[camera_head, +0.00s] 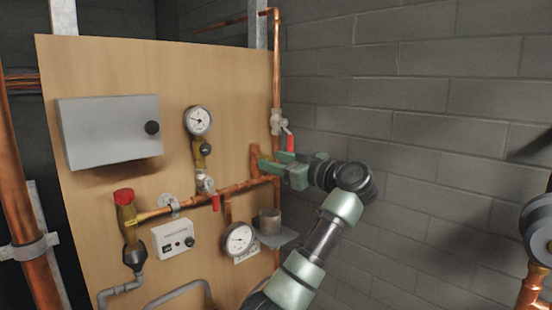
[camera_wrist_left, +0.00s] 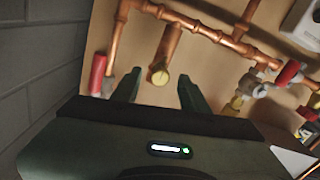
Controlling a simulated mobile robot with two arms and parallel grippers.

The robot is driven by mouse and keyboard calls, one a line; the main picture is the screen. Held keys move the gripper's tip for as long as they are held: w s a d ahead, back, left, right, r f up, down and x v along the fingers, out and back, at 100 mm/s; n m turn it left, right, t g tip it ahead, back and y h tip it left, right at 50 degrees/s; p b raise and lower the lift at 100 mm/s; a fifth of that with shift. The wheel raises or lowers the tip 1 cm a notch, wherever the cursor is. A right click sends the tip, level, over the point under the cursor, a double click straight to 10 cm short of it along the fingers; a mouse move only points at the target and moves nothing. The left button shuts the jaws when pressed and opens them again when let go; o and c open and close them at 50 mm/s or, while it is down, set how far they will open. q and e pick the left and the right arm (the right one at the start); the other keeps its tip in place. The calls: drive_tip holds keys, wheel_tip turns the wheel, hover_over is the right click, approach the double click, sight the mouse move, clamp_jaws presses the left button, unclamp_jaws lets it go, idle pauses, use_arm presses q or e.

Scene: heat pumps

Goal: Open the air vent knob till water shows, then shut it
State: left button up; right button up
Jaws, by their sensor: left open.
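The air vent is a short copper stub (camera_head: 256,158) on the horizontal copper pipe near the right edge of the wooden board. In the left wrist view its brass knob (camera_wrist_left: 160,76) faces the camera. My left gripper (camera_head: 268,166) is open beside the stub in the head view. In the left wrist view the two fingers of the left gripper (camera_wrist_left: 159,92) stand on either side of the knob, with gaps; I cannot tell how deep it sits between them. No water shows at the vent. My right gripper is not in view.
A red-handled valve (camera_head: 290,143) on the vertical pipe is close above my gripper. A metal cup (camera_head: 270,221) stands on a small shelf below. Gauges (camera_head: 198,121), a grey box (camera_head: 110,132) and a red-capped valve (camera_head: 124,197) are further left. Block wall lies right.

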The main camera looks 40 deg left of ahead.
use_arm(q)
clamp_jaws()
drive_tip(key=n+b, duration=0.3)
drive_tip(key=n, duration=0.4)
drive_tip(key=n+b, duration=0.4)
drive_tip(key=n, duration=0.3)
drive_tip(key=n+b, duration=0.3)
drive_tip(key=n, duration=0.4)
drive_tip(key=shift+f+b, duration=0.25)
drive_tip(key=shift+b, duration=0.05)
drive_tip(key=shift+n, duration=0.3)
idle(0.4)
unclamp_jaws()
